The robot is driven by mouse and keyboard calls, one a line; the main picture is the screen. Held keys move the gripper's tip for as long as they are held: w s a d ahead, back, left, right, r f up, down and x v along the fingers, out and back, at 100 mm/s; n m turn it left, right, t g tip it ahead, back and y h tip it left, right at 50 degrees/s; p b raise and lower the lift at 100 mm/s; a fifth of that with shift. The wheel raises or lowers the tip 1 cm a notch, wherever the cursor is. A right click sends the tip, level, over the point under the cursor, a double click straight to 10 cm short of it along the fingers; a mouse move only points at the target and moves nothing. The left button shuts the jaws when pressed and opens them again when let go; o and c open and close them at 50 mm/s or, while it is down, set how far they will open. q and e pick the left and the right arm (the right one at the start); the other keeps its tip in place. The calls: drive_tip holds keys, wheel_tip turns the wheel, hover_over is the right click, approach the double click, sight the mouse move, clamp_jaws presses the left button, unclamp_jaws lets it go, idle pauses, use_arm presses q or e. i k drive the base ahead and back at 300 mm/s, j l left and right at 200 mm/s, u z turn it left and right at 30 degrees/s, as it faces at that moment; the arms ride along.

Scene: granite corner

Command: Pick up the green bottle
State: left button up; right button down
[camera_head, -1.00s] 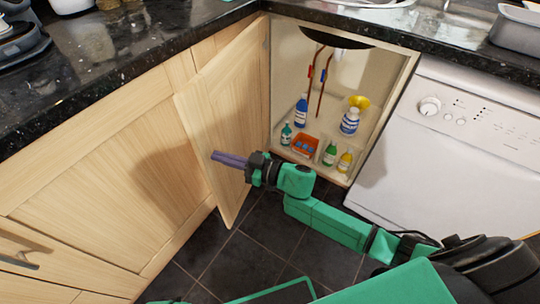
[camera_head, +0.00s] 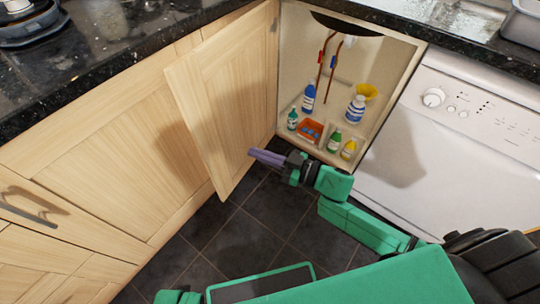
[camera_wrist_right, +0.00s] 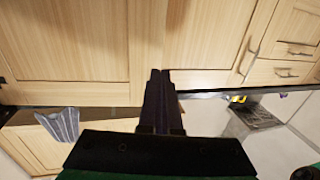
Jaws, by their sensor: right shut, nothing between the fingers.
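The green bottle (camera_head: 334,141) stands at the front right of the open cabinet, between an orange-red box and a yellow bottle. A teal bottle (camera_head: 292,119) stands farther left in the cabinet. My right gripper (camera_head: 252,153) is left of the green bottle and outside the cabinet, near the open door, pointing left. Its purple fingers are shut and empty. The shut fingers also show in the wrist view (camera_wrist_right: 160,75), with wooden cabinet fronts beyond them. My left gripper is not in view.
The open wooden door (camera_head: 222,100) stands left of the cabinet opening. The box (camera_head: 310,131), yellow bottle (camera_head: 349,149), blue bottle (camera_head: 308,98) and white-and-blue bottle (camera_head: 355,109) crowd the cabinet. A white appliance (camera_head: 460,150) flanks it on the right. Dark floor tiles (camera_head: 240,240) lie clear in front.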

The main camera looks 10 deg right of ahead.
sight(335, 140)
drive_tip(key=z, duration=1.15)
